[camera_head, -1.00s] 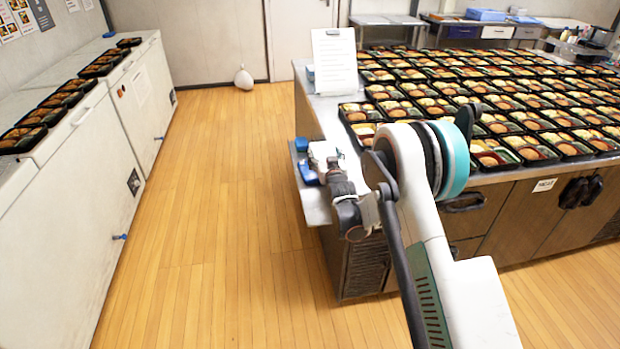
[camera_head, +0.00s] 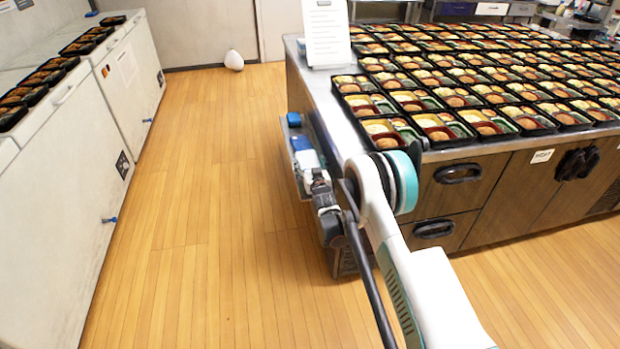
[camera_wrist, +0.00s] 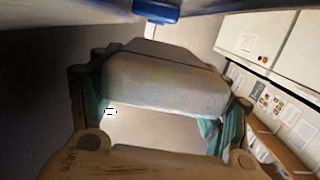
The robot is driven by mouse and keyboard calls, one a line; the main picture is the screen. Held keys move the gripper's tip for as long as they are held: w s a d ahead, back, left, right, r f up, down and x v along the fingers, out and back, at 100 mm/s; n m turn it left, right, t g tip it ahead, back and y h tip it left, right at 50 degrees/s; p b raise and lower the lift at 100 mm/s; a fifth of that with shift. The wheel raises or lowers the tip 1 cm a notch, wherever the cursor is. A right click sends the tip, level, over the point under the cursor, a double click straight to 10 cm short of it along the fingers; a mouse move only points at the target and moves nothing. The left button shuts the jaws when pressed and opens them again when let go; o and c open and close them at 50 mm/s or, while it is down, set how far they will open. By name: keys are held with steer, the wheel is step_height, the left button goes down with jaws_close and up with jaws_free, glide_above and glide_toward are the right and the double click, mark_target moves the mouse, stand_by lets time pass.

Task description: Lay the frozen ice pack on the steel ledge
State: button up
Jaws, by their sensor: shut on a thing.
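The ice pack is a pale grey-white block (camera_wrist: 165,82) in the wrist view, between the teal-padded fingers of my gripper (camera_wrist: 160,118). In the head view a white patch (camera_head: 308,160), likely the same pack, shows at the end of my arm; the fingers are too small to make out there. My gripper is shut on the pack beside the counter's left end. The steel ledge (camera_head: 303,184) is a narrow shelf on that end, partly hidden by my arm and the pack. I cannot tell whether the pack touches it.
Blue things (camera_head: 294,119) are at the ledge; one blue piece (camera_wrist: 157,11) shows at the top of the wrist view. The counter top (camera_head: 330,85) holds many bento trays and a paper stand (camera_head: 325,33). White chest freezers (camera_head: 60,140) line the left. The wooden floor (camera_head: 200,200) between is clear.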

steer(key=shift+f+b, duration=0.8)
steer(key=shift+f, duration=1.5)
steer(key=o, duration=1.3)
steer(key=shift+s, duration=0.15)
